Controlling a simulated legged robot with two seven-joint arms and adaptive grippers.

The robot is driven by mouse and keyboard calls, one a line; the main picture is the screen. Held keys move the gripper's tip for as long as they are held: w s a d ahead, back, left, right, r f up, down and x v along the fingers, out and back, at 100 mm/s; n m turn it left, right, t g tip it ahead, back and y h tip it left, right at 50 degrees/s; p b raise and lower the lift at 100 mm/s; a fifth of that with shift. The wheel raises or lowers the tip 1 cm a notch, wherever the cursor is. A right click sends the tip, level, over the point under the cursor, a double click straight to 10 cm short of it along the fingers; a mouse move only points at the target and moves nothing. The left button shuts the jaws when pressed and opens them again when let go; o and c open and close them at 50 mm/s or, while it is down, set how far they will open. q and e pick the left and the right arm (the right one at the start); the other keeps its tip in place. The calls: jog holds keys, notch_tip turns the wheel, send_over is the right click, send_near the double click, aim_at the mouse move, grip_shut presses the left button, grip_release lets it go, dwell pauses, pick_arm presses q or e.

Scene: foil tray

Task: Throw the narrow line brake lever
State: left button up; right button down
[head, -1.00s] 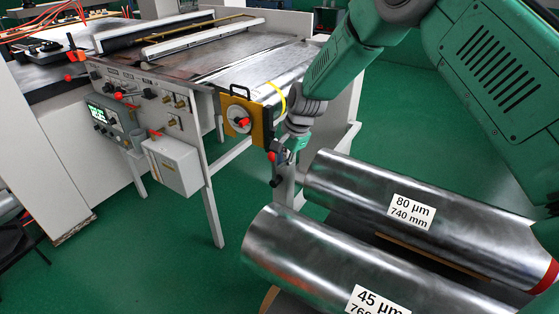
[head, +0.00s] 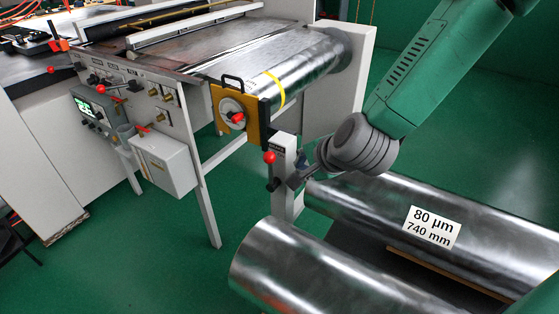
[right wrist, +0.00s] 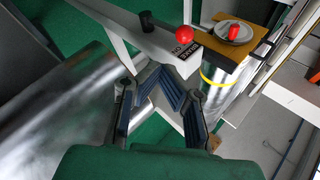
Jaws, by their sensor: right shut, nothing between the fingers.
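The brake lever has a red ball knob (head: 269,157) and stands on the pale post (head: 285,200) beside the yellow roll-end plate (head: 250,112). In the right wrist view its red ball (right wrist: 184,36) shows above a dark label that reads "BRAKE ON" (right wrist: 187,50). My right gripper (head: 294,181) is just right of the lever, near the post. In the right wrist view its blue-grey fingers (right wrist: 157,74) come together with nothing between them, below and apart from the red ball. My left gripper is out of view.
A foil roll with an "80 µm 740 mm" label (head: 480,243) and a second foil roll (head: 300,270) lie in front. The machine's foil roll (head: 315,65) has a yellow band. A control panel with a white box (head: 165,165) stands left. Green floor is open between them.

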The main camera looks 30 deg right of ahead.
aim_at(271, 158)
jog(key=shift+w+a+r+p+x, duration=0.2)
jog(key=shift+w+r+x, duration=0.15)
jog(key=shift+x, duration=1.75)
jog(key=shift+w+a+r+p+x, duration=0.1)
jog(key=shift+w+a+r+x, duration=0.2)
jog(key=shift+x, duration=1.8)
jog(key=shift+w+a+r+p+x, duration=0.15)
jog(key=shift+w+r+x, duration=0.2)
jog(key=shift+x, duration=1.75)
jog(key=shift+w+d+r+p, duration=0.1)
jog(key=shift+d+r+p, duration=0.05)
jog(key=shift+p, duration=0.35)
jog(key=shift+w+r+g+h+p, duration=0.15)
jog(key=shift+w+g+h+p, duration=0.15)
jog(key=shift+w+g+p, duration=0.5)
jog(key=shift+s+p, duration=0.1)
jog(key=shift+p, duration=0.4)
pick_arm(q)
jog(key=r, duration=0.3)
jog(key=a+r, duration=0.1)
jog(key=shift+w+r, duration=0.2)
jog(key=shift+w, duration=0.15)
pick_arm(e)
jog(key=w+a, duration=0.1)
jog(key=w, duration=0.1)
jog(key=w+a+f, duration=0.1)
jog(key=w+a, duration=0.1)
jog(key=shift+w+a, duration=0.15)
jog(key=shift+w, duration=0.15)
